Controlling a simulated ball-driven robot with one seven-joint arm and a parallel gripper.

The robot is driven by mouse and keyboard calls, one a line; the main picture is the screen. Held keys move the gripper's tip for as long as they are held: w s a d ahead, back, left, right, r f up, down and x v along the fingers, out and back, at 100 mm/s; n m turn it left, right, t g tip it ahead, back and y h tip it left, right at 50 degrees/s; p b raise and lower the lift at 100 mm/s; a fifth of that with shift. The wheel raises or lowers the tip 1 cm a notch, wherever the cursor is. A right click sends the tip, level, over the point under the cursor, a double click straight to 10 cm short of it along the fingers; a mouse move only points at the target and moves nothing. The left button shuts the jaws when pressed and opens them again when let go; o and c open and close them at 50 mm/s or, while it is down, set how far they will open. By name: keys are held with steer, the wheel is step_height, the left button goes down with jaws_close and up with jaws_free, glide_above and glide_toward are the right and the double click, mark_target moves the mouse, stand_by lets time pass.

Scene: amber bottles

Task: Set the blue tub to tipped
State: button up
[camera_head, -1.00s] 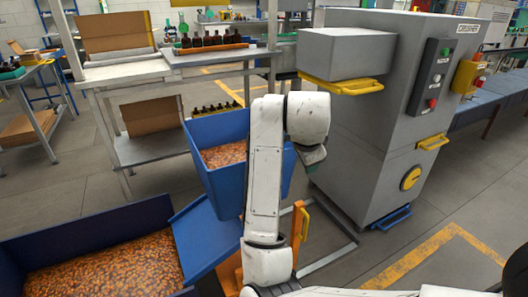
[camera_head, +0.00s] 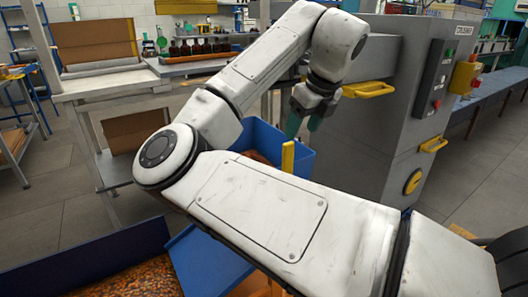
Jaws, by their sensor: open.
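The blue tub (camera_head: 262,136) is in the middle of the view, behind my arm, with amber pieces (camera_head: 256,157) inside. My arm hides most of it, so I cannot tell its tilt. A blue chute-like panel (camera_head: 207,262) shows below my arm. A yellow upright bar (camera_head: 288,157) stands in front of the tub, its lower part hidden by my arm. My gripper (camera_head: 304,121) points down with green fingertips, open, above and slightly right of the bar's top. It appears apart from the bar.
A large blue bin (camera_head: 100,252) of amber pieces is at lower left. A grey crusher machine (camera_head: 420,110) with yellow handles stands close on the right. Open floor shows at far left.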

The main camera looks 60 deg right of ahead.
mark_target(287, 153)
steer(key=x, duration=0.3)
steer(key=b+x, duration=0.1)
steer(key=x, duration=0.3)
steer(key=w+b+x, duration=0.1)
steer(key=x, duration=0.3)
steer(key=shift+w+r, duration=0.1)
steer(key=shift+r, duration=0.05)
jaws_close()
stand_by(0.4)
